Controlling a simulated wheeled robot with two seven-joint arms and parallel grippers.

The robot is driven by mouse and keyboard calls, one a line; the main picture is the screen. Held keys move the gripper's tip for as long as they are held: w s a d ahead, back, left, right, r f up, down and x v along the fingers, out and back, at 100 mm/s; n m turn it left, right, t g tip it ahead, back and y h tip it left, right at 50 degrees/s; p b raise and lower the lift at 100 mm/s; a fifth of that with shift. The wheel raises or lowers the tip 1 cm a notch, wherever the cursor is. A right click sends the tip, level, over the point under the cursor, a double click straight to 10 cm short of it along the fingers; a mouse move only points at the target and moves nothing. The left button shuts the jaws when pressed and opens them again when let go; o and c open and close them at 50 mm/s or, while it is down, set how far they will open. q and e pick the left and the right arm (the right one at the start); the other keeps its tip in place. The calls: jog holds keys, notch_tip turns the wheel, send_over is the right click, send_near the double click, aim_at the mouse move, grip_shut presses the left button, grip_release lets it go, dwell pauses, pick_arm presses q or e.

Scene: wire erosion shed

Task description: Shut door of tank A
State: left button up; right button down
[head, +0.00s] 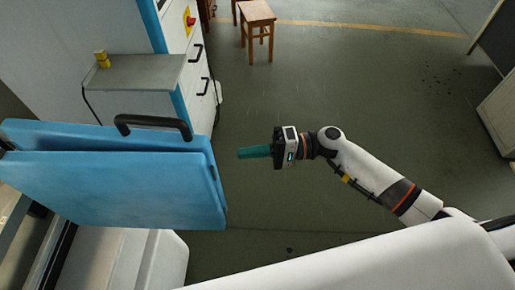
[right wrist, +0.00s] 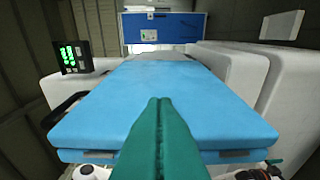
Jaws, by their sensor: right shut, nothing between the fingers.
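A thick blue door (head: 110,185) with a black bar handle (head: 153,124) stands out at the left of the head view. No letter naming its tank is readable. My right gripper (head: 240,153) has teal fingers pressed together and holds nothing. In the head view it is to the right of the door's free edge, with a gap showing between them. In the right wrist view the shut fingers (right wrist: 160,101) point along the blue door (right wrist: 165,85), with the handle (right wrist: 68,107) at its left side. My left gripper is out of view.
A white cabinet (head: 201,95) with black handles and a red button stands behind the door. A yellow object (head: 102,59) sits on a grey top (head: 140,72). A wooden stool (head: 257,14) stands farther back. The floor (head: 340,80) behind my right arm is clear.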

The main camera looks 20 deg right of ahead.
jog(key=s+a+p, duration=0.3)
jog(key=a+p, duration=0.1)
jog(key=a, duration=0.3)
jog(key=shift+p, duration=0.35)
jog(key=shift+a, duration=0.1)
jog(key=shift+s, duration=0.15)
